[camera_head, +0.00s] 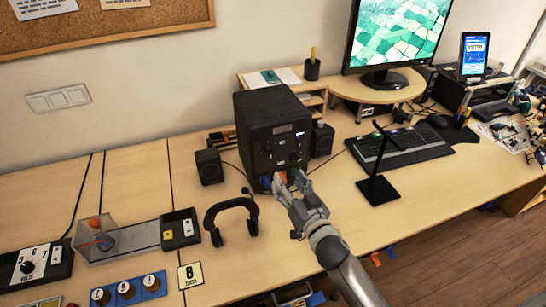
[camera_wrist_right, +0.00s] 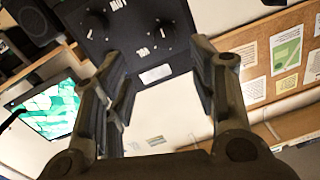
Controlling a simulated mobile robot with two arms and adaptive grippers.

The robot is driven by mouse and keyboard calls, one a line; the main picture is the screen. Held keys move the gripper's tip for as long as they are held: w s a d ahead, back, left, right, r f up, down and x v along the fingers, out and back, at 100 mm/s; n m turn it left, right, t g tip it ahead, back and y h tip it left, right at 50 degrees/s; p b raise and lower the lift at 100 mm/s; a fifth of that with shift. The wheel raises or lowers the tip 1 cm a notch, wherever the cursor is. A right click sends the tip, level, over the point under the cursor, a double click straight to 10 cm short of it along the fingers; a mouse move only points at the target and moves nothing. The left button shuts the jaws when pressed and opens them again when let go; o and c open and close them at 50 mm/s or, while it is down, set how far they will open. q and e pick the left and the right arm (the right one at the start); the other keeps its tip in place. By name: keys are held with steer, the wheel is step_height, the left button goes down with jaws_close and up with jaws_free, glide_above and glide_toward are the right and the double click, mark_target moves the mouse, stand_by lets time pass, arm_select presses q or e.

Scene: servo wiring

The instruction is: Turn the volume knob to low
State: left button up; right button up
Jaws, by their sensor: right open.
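A black box (camera_head: 272,130) with several dark knobs on its front stands on the desk near the wall. A knob (camera_head: 269,148) sits on the left part of that front, but its label is too small to read, so I cannot tell which knob is the volume one. In the right wrist view the box face (camera_wrist_right: 140,45) appears upside down, with one dark knob (camera_wrist_right: 97,22) and another dark knob (camera_wrist_right: 166,26). My right gripper (camera_head: 290,182) is open and empty, just in front of the box's lower front. My left gripper is not in view.
A small speaker (camera_head: 209,166) stands left of the box and another (camera_head: 321,139) right of it. Headphones (camera_head: 231,218) lie left of my right arm. A black stand (camera_head: 378,188) and a keyboard (camera_head: 400,146) are to the right.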

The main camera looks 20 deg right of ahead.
mark_target(271, 154)
steer(key=w, duration=0.6)
steer(key=w+a+p, duration=0.1)
steer(key=w, duration=0.2)
steer(key=shift+w+a+r, duration=0.1)
steer(key=shift+w+r, duration=0.15)
steer(key=shift+w, duration=0.1)
steer(key=shift+w+a, duration=0.1)
steer(key=shift+w, duration=0.5)
steer(key=c, duration=1)
steer(key=shift+n, duration=0.3)
